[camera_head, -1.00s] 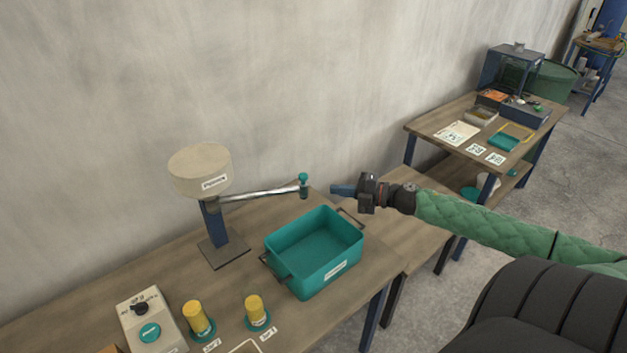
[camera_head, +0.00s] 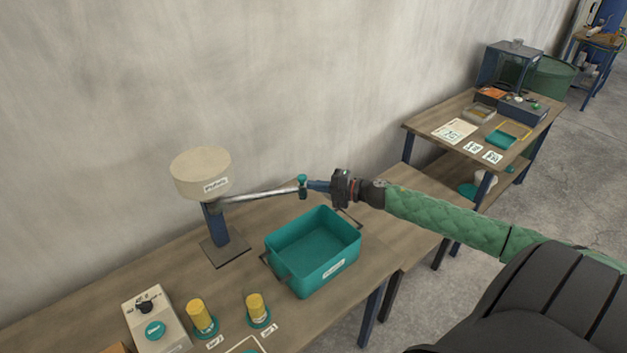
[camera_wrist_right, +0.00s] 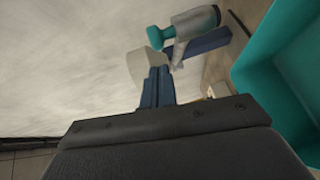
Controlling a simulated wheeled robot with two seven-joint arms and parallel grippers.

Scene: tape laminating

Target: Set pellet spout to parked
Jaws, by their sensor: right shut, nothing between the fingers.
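The pellet spout (camera_head: 255,195) is a silvery tube reaching right from a post under a round cream hopper (camera_head: 201,174). Its tip bears a teal knob (camera_head: 302,181) and lies behind the teal bin's back edge. My right gripper (camera_head: 312,186) is shut and empty, its fingertips right beside the knob end; I cannot tell whether they touch. In the right wrist view the closed blue fingers (camera_wrist_right: 157,88) point toward the hopper (camera_wrist_right: 146,67), with the teal knob (camera_wrist_right: 158,37) and spout end (camera_wrist_right: 195,22) just above and to the right. My left gripper is out of view.
The teal bin (camera_head: 337,268) with dark handles stands on the bench in front of the spout. A control box (camera_head: 155,318) and two yellow cylinders (camera_head: 199,314) are at the front left. A second table (camera_head: 420,126) stands at the back right.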

